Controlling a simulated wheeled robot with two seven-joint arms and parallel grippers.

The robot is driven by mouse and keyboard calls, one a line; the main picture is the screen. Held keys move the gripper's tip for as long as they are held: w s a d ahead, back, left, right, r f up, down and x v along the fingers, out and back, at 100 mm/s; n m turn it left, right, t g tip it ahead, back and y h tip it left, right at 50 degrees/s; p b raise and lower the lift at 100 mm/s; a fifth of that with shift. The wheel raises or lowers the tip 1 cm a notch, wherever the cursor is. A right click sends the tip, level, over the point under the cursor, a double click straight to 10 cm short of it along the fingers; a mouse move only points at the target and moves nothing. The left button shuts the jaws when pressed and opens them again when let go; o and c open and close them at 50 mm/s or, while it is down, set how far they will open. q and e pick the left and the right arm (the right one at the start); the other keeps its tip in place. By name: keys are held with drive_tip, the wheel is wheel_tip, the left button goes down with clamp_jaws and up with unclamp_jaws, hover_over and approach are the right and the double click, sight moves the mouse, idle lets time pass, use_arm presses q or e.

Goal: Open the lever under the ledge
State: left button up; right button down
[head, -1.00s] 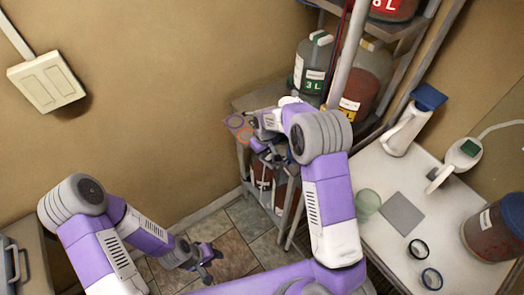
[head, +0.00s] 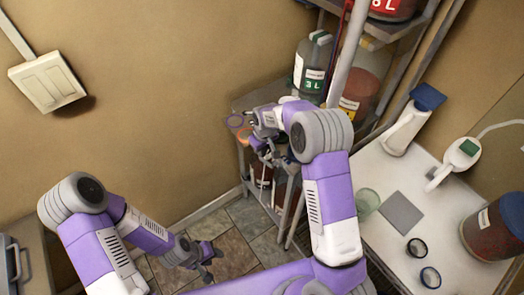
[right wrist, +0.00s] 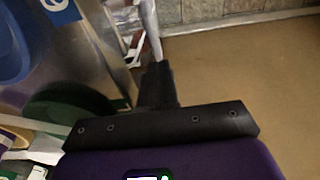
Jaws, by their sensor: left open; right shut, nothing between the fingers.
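My right gripper (right wrist: 158,78) is shut with nothing between its fingers. In the head view the right gripper (head: 268,157) hangs at the front of the metal rack (head: 241,160), just below the edge of its upper shelf. In the right wrist view a pale metal post (right wrist: 150,35) stands beyond the fingertips; I cannot tell whether they touch it. I cannot make out the lever clearly in either view; the arm and gripper cover part of the rack there. My left gripper (head: 212,265) is open and empty, low over the tiled floor.
A jug labelled 3 L (head: 312,70) and a reddish-brown jug (head: 358,95) stand on the rack. Floor (head: 235,250) is free at lower middle.

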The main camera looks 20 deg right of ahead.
wheel_tip(320, 180, up, 7)
wheel_tip(320, 180, up, 5)
drive_tip(key=p, duration=0.2)
hover_over(263, 159)
drive_tip(key=shift+g, duration=0.3)
drive_tip(key=f, duration=0.3)
drive_tip(key=w+f, duration=0.1)
drive_tip(key=f, duration=0.2)
drive_tip(key=f+b, duration=0.1)
drive_tip(key=f, duration=0.2)
drive_tip(key=shift+w+a+f, duration=0.1)
drive_tip(key=shift+w+a, duration=0.15)
drive_tip(key=shift+a, duration=0.1)
drive_tip(key=f, duration=0.1)
drive_tip(key=s+f, duration=0.1)
drive_tip(key=f, duration=0.1)
drive_tip(key=shift+s+d, duration=0.15)
drive_tip(key=shift+d, duration=0.1)
drive_tip(key=shift+s+f, duration=0.2)
drive_tip(key=shift+f, duration=0.25)
